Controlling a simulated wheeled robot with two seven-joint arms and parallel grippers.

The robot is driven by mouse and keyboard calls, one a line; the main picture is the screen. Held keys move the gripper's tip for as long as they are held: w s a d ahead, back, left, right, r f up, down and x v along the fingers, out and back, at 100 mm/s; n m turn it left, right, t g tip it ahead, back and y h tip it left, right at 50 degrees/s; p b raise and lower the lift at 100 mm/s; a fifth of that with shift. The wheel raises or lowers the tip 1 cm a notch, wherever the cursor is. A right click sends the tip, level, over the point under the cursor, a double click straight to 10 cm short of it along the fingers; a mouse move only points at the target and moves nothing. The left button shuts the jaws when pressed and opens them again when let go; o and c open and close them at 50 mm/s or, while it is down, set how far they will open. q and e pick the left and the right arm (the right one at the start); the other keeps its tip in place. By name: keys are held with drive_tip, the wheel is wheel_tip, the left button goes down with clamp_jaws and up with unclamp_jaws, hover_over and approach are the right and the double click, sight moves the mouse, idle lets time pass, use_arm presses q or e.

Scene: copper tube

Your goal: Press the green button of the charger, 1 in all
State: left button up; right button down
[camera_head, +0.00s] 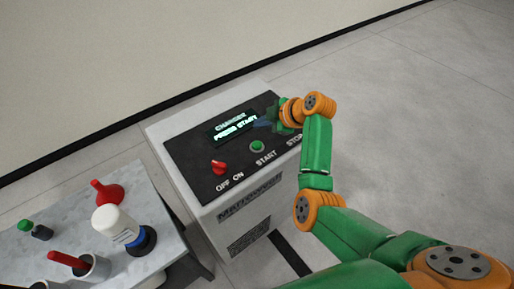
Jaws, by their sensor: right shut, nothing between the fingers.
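The charger (215,203) is a pale box with a dark sloped panel on top. Its lit screen (233,127) reads "CHARGER" and "PRESS START". The green button (257,146) sits above the label START. A red switch (219,168) stands above OFF and ON, left of the green button. My right gripper (262,123) is over the panel, just above and slightly right of the green button, beside the screen. It is shut and empty, and appears apart from the button. The area above the STOP label is partly hidden behind my right arm. My left gripper is out of view.
A grey table (60,205) at the lower left holds a white bottle (115,224) with a dark base, a red funnel (107,192), a small green-capped bottle (33,229) and cups. A wall runs behind the charger. The floor to the right is clear.

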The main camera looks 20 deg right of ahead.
sight(260, 145)
wheel_tip(260, 145, down, 6)
drive_tip(key=b, duration=0.4)
drive_tip(key=shift+r, duration=0.2)
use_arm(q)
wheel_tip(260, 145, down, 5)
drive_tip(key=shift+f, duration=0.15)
use_arm(e)
drive_tip(key=shift+f, duration=0.2)
idle(0.9)
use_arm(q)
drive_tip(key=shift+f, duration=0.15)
use_arm(e)
drive_tip(key=shift+f, duration=0.4)
use_arm(q)
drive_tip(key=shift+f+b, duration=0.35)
drive_tip(key=shift+b, duration=0.15)
use_arm(e)
drive_tip(key=shift+f, duration=0.5)
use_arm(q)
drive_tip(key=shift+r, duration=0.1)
use_arm(e)
drive_tip(key=shift+r, duration=0.1)
use_arm(q)
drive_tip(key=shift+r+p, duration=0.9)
drive_tip(key=shift+p, duration=0.05)
use_arm(e)
drive_tip(key=shift+r, duration=0.85)
